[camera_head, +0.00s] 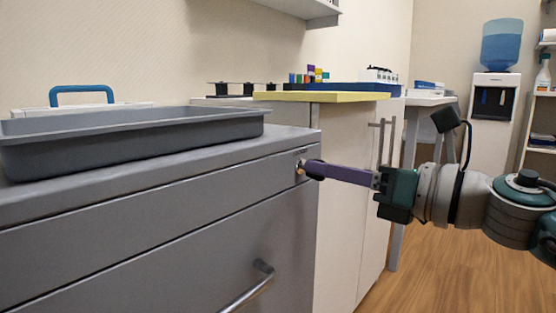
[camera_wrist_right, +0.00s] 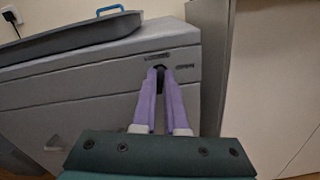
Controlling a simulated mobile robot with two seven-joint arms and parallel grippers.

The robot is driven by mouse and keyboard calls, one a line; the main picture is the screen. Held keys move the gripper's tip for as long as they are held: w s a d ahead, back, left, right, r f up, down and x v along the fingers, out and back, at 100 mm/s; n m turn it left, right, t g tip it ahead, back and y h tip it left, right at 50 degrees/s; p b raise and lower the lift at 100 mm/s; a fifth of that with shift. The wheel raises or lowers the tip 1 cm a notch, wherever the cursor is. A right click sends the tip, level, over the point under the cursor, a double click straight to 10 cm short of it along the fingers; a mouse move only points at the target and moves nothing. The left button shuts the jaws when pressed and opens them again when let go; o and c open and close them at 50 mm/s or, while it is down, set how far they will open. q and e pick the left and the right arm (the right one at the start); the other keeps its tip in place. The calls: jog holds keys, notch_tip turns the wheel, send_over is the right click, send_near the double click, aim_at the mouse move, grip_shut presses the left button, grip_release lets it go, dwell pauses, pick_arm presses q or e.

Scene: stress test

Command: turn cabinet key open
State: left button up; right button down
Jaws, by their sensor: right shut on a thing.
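The grey cabinet (camera_head: 150,215) stands at the left, with drawer fronts and a bar handle (camera_head: 250,287). Its key lock is at the upper right of the top drawer front. My right gripper (camera_head: 305,169) reaches the lock from the right, its purple fingers pointing at the cabinet front. In the right wrist view the fingers close on a small dark key (camera_wrist_right: 160,78) at the lock. The fingertips hide most of the key, so its turn angle cannot be told. My left gripper is in neither view.
A grey tray (camera_head: 130,128) lies on the cabinet top. A blue-handled case (camera_head: 82,98) is behind it. A pale cabinet (camera_head: 345,190) with a yellow board (camera_head: 320,96) stands just right of the grey one. Wooden floor is open at the lower right.

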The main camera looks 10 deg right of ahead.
jog(key=shift+d+f+m+p, duration=0.1)
jog(key=shift+m+p, duration=2.95)
jog(key=shift+m, duration=4.35)
jog(key=c, duration=1)
grip_release()
jog(key=shift+o, duration=0.2)
